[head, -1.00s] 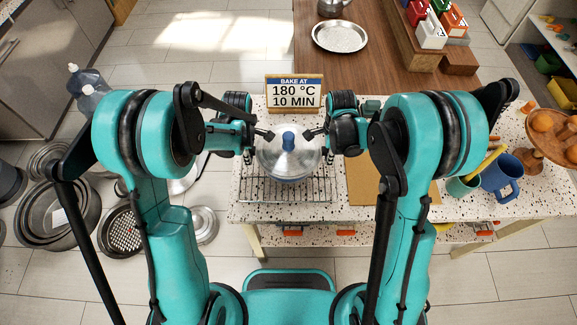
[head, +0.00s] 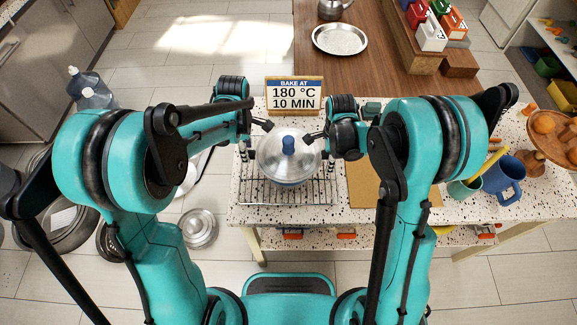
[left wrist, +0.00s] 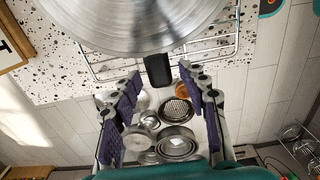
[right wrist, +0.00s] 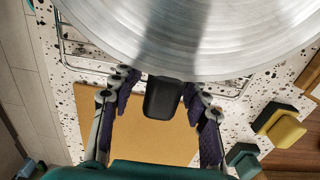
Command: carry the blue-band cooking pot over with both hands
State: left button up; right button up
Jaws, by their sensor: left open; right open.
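The cooking pot (head: 288,160) stands on a wire rack (head: 262,196) on the speckled counter, its silver lid with a blue knob on top. Its lid fills the top of the left wrist view (left wrist: 140,25) and the right wrist view (right wrist: 200,40). My left gripper (left wrist: 162,105) is open; a dark side handle (left wrist: 157,70) shows just beyond and between its fingertips. My right gripper (right wrist: 158,90) is open, its fingers on either side of the other dark handle (right wrist: 163,98). Contact with either handle cannot be told. The pot's band is mostly hidden under the lid.
A "BAKE AT 180 °C 10 MIN" sign (head: 294,96) stands behind the pot. A tan board (head: 372,184), a blue mug (head: 503,180) and a green cup (head: 464,190) are to the right. Several pans lie on the floor at left. The wooden table (head: 385,60) has bare room.

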pick_arm(q)
notch_tip(320, 180, up, 5)
jog(key=shift+r, duration=0.25)
pick_arm(e)
jog(key=shift+r, duration=0.2)
notch_tip(320, 180, up, 12)
jog(key=shift+f, duration=0.15)
dwell(0.4)
